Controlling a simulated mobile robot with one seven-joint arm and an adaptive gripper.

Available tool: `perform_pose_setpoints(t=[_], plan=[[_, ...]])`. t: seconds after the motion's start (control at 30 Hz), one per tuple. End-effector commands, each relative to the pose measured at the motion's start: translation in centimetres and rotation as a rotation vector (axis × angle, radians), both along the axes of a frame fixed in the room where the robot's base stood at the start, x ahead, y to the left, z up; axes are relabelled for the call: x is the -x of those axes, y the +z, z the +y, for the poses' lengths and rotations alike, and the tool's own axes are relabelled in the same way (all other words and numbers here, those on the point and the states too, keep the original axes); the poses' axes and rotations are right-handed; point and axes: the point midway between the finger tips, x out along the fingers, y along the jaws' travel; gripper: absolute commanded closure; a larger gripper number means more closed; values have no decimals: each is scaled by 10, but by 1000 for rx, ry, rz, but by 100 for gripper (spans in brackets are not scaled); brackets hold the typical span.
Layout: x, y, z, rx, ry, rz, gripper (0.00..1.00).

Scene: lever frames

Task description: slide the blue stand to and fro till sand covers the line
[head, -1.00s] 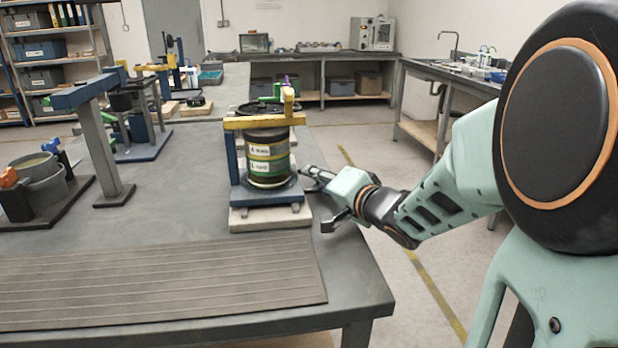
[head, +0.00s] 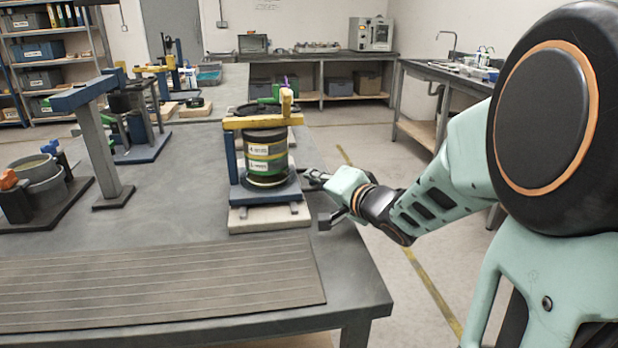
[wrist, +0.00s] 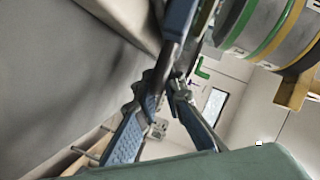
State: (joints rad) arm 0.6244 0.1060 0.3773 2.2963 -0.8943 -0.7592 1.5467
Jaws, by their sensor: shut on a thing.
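The blue stand (head: 258,196) sits on a pale slab (head: 262,222) near the right edge of the table. It carries a round stack of dark, yellow and green sieves (head: 264,150), with a yellow bar (head: 250,123) across the top. My gripper (head: 308,176) is at the right side of the stand, shut on its edge. In the wrist view my gripper's fingers (wrist: 175,75) close at a blue edge of the stand (wrist: 178,18); part of the sieve stack (wrist: 275,28) shows at upper right. I see no sand and no line; the stack's inside is hidden.
A ribbed grey mat (head: 150,285) lies on the table (head: 180,205) in front. A grey post with a blue arm (head: 95,140) and grey tubs (head: 42,178) stand to the left. More apparatus is behind. The floor right of the table is open.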

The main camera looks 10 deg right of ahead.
Motion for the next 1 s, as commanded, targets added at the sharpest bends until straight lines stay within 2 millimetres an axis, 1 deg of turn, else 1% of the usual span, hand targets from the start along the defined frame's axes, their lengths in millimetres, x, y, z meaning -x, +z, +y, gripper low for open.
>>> perform_pose_setpoints(t=[0.03, 0.3, 0.4, 0.5, 0.6, 0.9, 0.93, 1.0], plan=[[-8, 4, 1, -3, 2, -2, 100], [-51, 6, 1, -3, 1, -3, 100], [-63, 5, 0, 0, 1, -3, 100], [-71, 4, 0, -1, -1, -3, 100], [-74, 3, 0, 0, -1, -4, 100], [-76, 4, 0, 0, -2, -8, 100], [-76, 4, 0, 0, -2, -8, 88], [-75, 3, 0, 0, -1, -7, 80]])
